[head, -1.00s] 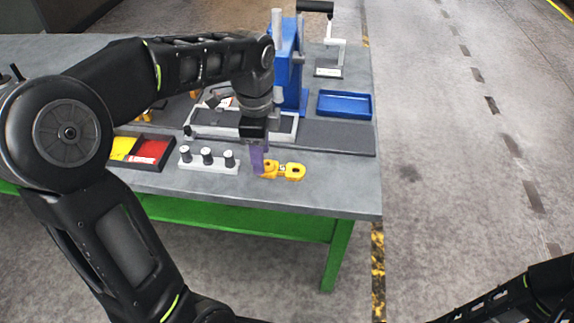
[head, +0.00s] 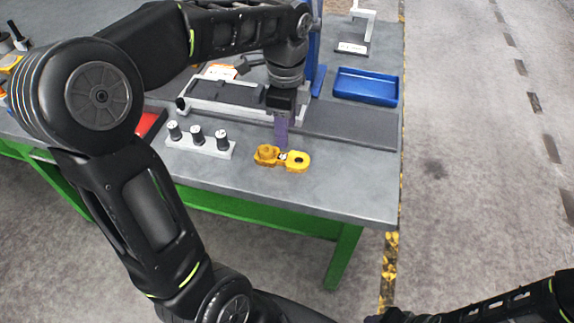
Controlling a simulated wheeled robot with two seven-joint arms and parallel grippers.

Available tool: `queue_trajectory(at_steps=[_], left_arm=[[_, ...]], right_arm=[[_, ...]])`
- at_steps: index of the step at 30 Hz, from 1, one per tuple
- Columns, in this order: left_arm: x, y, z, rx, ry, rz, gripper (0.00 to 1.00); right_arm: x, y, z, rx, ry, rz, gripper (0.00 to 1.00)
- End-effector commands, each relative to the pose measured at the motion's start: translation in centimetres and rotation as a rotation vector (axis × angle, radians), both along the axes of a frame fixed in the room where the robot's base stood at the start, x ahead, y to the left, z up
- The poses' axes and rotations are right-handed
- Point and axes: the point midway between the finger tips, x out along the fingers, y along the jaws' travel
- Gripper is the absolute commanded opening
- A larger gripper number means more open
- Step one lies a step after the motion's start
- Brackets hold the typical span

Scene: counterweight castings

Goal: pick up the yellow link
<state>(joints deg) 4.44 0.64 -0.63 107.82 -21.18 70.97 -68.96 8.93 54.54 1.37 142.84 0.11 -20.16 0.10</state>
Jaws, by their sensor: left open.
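The yellow link (head: 296,162) lies flat on the grey table top near its front right. It has two rounded ends, with a dark hole in the right end and a raised knob on the left end. My left gripper (head: 281,140) points down with purplish fingers just behind the link, close to its middle. It is open, with nothing seen between the fingers. Whether the fingertips touch the link cannot be told. My right arm shows only at the lower right corner, and its gripper is out of view.
A white block with several grey-topped pegs (head: 197,142) stands left of the link. Behind are a grey-white frame fixture (head: 215,108) and a blue tray (head: 366,86). A red bin (head: 150,124) is partly hidden by my arm. The table right of the link is clear.

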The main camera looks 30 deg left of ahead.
Motion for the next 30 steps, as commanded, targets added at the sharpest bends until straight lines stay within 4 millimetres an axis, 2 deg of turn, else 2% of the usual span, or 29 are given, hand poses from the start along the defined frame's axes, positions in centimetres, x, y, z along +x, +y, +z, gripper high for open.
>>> queue_trajectory(at_steps=[1, 3, 14, 22, 30], left_arm=[[0.0, 0.0, -1.1, 0.0, 0.0, 0.0, 0.49], [0.0, 0.0, -1.3, 0.0, -0.001, 0.0, 0.49], [0.0, 0.0, -1.2, 0.0, 0.0, 0.0, 0.49], [0.0, 0.0, -3.6, 0.0, 0.001, 0.0, 0.49], [0.0, 0.0, -3.8, 0.0, 0.0, 0.0, 0.49]], right_arm=[[0.0, 0.1, -1.1, 0.002, -0.003, 0.0, 0.36], [0.1, 0.1, -1.2, 0.003, -0.004, 0.001, 0.36], [0.1, 0.1, -1.0, 0.003, -0.005, 0.001, 0.36], [0.1, 0.1, -0.9, 0.002, -0.004, 0.001, 0.36], [0.1, 0.1, -0.9, 0.002, -0.004, 0.001, 0.36]])
